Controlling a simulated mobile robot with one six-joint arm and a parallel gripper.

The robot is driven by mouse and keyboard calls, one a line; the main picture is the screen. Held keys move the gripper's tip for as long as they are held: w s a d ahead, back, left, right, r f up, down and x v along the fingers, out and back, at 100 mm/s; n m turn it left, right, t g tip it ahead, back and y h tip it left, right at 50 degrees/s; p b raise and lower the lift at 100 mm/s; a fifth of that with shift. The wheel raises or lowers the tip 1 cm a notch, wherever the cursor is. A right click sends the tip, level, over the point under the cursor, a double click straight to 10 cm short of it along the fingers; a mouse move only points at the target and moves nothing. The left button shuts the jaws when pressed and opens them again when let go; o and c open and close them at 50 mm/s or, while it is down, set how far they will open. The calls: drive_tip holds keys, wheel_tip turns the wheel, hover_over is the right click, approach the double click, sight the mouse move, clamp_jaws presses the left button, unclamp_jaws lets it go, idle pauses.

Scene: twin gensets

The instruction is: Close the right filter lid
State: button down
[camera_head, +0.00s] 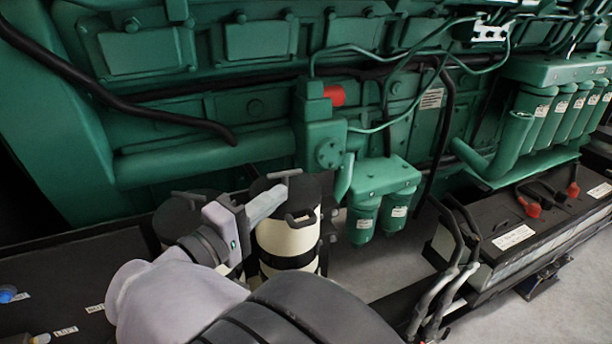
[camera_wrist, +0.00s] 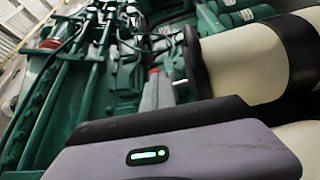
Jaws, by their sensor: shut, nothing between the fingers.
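The right filter (camera_head: 285,240) is a cream cylinder with black bands, standing in front of the green engine. Its black lid (camera_head: 312,188) is at the top, with dark handles there. My gripper and arm cover part of it, so I cannot tell how far the lid stands open. My gripper (camera_head: 282,190) is shut and empty, its grey fingers reaching across the top of the right filter; contact is unclear. In the wrist view, the fingers (camera_wrist: 153,92) point away from the camera, with a cream cylinder (camera_wrist: 245,62) to their right.
A second filter (camera_head: 185,212) stands to the left, partly behind my wrist. The green engine (camera_head: 250,90) fills the background. Small green canisters (camera_head: 380,212) hang right of the filters. A black battery box (camera_head: 530,225) with cables stands at the right, with grey floor between.

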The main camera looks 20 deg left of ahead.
drive_tip(key=shift+d+f, duration=0.15)
drive_tip(key=shift+f, duration=0.1)
drive_tip(key=shift+s, duration=0.1)
idle(0.3)
